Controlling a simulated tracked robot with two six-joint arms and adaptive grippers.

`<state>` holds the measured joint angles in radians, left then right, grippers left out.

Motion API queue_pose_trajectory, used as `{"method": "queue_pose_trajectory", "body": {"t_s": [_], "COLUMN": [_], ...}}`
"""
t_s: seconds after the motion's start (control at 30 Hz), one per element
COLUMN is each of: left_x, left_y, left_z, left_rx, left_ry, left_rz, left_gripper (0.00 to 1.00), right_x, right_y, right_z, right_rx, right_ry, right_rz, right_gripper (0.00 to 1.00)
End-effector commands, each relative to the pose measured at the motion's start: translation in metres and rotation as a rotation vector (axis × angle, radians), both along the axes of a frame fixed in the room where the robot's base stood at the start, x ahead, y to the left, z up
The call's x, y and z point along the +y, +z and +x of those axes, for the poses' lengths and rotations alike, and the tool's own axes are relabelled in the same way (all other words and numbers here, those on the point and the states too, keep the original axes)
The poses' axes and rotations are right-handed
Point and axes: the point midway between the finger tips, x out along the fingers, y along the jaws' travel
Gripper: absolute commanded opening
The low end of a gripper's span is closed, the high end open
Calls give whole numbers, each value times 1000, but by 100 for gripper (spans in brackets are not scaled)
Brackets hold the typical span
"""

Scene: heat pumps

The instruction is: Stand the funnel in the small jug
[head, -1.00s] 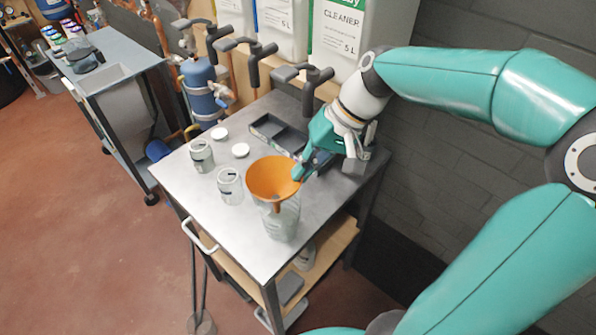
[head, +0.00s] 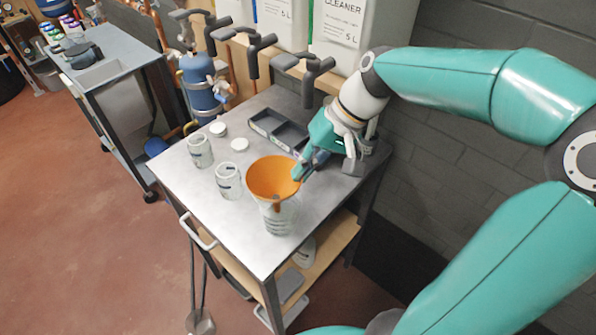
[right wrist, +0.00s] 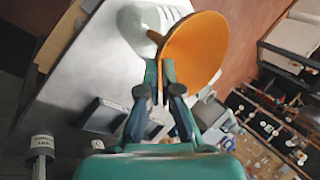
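The orange funnel (head: 270,180) is upright over the clear small jug (head: 279,220), which stands near the front right edge of the metal table. The funnel's cone is at the jug's mouth and its spout points down into the jug. Whether the cone rests on the rim cannot be told. My right gripper (head: 301,173) is at the right side of the funnel's rim. In the right wrist view its fingers (right wrist: 161,72) are close together on the edge of the funnel (right wrist: 195,50), with the pale jug (right wrist: 140,25) behind. My left gripper is out of view.
Two clear jars (head: 228,181) and two white lids (head: 239,145) are left of the funnel on the table (head: 190,192). A dark divided tray (head: 262,130) lies behind it. Valve handles (head: 305,70) and cleaner containers (head: 340,35) line the wall behind.

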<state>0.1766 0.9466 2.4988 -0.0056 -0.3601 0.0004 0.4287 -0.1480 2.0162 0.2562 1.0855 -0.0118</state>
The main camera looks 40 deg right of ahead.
Motion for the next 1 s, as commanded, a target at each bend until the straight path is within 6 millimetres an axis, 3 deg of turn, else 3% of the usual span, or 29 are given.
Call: {"method": "queue_pose_trajectory", "body": {"t_s": [1.0], "left_x": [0], "left_y": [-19], "left_z": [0], "left_rx": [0], "left_ry": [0], "left_rz": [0], "left_gripper": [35], "right_x": [0], "right_y": [-21], "right_z": [0], "right_rx": [0], "right_ry": [0], "right_rz": [0], "right_gripper": [0]}}
